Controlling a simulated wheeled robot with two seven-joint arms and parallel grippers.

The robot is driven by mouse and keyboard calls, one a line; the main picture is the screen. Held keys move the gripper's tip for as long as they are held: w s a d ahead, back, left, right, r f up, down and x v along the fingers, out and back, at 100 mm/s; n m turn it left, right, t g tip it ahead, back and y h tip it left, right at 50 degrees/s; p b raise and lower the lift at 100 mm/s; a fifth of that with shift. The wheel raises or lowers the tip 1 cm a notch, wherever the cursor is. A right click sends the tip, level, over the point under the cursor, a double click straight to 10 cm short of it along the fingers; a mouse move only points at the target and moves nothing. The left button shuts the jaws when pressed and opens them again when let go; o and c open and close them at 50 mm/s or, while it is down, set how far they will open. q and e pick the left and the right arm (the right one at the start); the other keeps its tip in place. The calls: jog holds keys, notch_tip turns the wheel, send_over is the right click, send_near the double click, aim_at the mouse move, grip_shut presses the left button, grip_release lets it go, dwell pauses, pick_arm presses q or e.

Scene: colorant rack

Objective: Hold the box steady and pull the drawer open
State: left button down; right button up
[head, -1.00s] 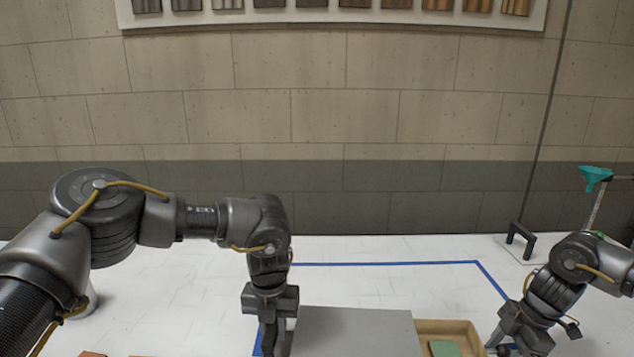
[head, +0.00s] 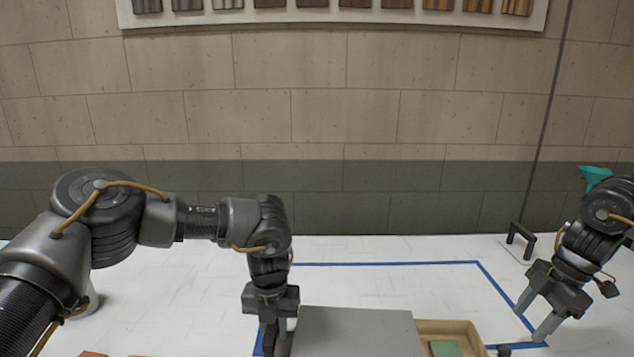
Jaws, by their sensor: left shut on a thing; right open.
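The grey box (head: 357,330) stands at the bottom middle of the head view, its lower part cut off by the frame edge. The wooden drawer (head: 446,327) sticks out of its right side, open, with a green block (head: 445,348) inside. A dark round knob (head: 504,350) shows at the drawer's right end. My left gripper (head: 277,340) is shut on the box at its left edge. My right gripper (head: 529,322) is open and empty, above and to the right of the knob, apart from it.
Blue tape (head: 390,263) marks a rectangle on the white table (head: 200,280). A black handle-shaped stand (head: 521,240) and a teal funnel (head: 594,175) are at the back right. Orange pieces (head: 93,354) show at the bottom left. The table behind the box is clear.

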dwell(0.4)
pick_arm(q)
jog(key=c, duration=1.1)
grip_release()
notch_tip(320, 180, up, 12)
